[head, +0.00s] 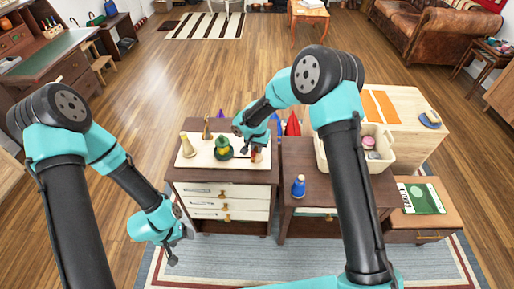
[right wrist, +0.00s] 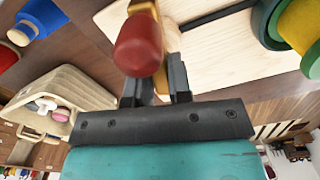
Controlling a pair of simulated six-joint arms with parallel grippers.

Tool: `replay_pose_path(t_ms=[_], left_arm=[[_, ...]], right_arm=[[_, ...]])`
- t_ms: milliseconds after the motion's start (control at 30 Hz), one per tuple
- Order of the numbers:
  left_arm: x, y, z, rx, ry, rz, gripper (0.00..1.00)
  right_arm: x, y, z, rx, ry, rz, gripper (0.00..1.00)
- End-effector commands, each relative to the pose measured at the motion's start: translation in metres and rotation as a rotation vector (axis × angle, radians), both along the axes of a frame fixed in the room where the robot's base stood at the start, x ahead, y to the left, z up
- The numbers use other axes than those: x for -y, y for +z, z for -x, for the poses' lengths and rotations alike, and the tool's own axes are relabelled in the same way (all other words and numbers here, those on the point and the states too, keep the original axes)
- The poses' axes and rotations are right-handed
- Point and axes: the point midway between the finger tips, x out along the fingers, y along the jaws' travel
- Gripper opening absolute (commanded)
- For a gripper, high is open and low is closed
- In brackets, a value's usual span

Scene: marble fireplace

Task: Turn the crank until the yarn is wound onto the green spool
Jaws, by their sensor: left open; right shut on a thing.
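The green spool (head: 223,152) stands on a pale board (head: 195,162) on top of the left cabinet. Yellow shows at the spool in the right wrist view (right wrist: 300,28); how much yarn is on it I cannot tell. A crank with a dark red knob (right wrist: 138,45) and a brass-coloured part (right wrist: 160,78) sits at the board's right end. My right gripper (right wrist: 157,88) is shut on the crank's handle; in the head view my arm partly hides it. My left gripper (head: 178,248) is open and empty, low in front of the left cabinet.
A blue spool (head: 298,187) stands on the right cabinet, near a cream bin (head: 384,158) holding a pink item. Red and blue cones stand behind.

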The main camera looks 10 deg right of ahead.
Motion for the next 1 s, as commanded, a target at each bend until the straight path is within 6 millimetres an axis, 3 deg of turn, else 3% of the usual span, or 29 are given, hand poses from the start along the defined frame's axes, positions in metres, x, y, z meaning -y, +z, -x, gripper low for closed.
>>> replay_pose_path(t_ms=[433, 467, 700, 1000], left_arm=[[0.0, 0.0, 0.0, 0.0, 0.0, 0.0, 0.68], [0.0, 0.0, 0.0, 0.0, 0.0, 0.0, 0.68], [0.0, 0.0, 0.0, 0.0, 0.0, 0.0, 0.68], [0.0, 0.0, 0.0, 0.0, 0.0, 0.0, 0.68]], right_arm=[[-0.0001, 0.0007, -0.0004, 0.001, -0.013, -0.001, 0.0], [-0.0001, 0.0007, -0.0004, 0.001, -0.013, -0.001, 0.22], [-0.0001, 0.0003, -0.0001, 0.0, -0.012, 0.0, 0.45], [0.0, 0.0019, -0.0002, 0.001, -0.012, -0.001, 0.45]])
